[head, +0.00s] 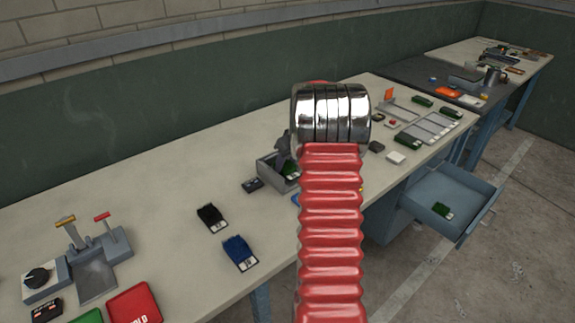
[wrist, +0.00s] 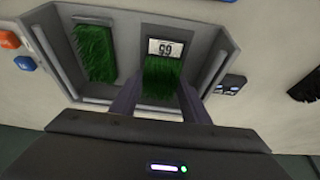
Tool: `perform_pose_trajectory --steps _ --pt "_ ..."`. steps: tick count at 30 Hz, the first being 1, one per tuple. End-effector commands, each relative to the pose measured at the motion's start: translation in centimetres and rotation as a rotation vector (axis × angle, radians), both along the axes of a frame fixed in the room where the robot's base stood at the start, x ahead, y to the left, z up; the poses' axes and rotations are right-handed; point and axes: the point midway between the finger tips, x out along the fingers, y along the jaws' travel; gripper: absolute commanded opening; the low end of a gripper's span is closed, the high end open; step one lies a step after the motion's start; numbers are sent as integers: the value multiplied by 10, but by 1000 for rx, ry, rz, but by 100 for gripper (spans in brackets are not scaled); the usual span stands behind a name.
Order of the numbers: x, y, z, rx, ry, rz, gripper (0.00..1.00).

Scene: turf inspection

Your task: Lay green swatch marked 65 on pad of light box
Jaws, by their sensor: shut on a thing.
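The light box (wrist: 215,62) is a grey open box with pale light strips along its sides; it also stands on the bench in the head view (head: 265,172). My gripper (wrist: 160,92) is shut on a green swatch (wrist: 163,76) inside the box's opening. The swatch's white label faces the camera, but its number is too small to read surely. I cannot tell whether the swatch touches the pad, which is mostly hidden beneath it. A second green piece (wrist: 95,52) lies at the left in the box. In the head view my arm hides most of the gripper.
A small dark device (head: 252,185) sits beside the box. A black swatch (head: 211,218) and a blue swatch (head: 240,252) lie on the bench nearby. An open drawer (head: 472,218) at the right holds a green swatch (head: 442,210). The bench's back left is clear.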

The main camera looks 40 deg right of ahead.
Motion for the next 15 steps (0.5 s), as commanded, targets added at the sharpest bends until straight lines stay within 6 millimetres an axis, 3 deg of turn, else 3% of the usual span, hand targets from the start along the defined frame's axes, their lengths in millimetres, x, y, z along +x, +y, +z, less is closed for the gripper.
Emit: perform_pose_trajectory --steps 3,14,15 --pt "0 0 -11 0 1 -1 18" --pt "0 0 -13 0 0 0 18" --pt "0 0 -13 0 0 0 42"
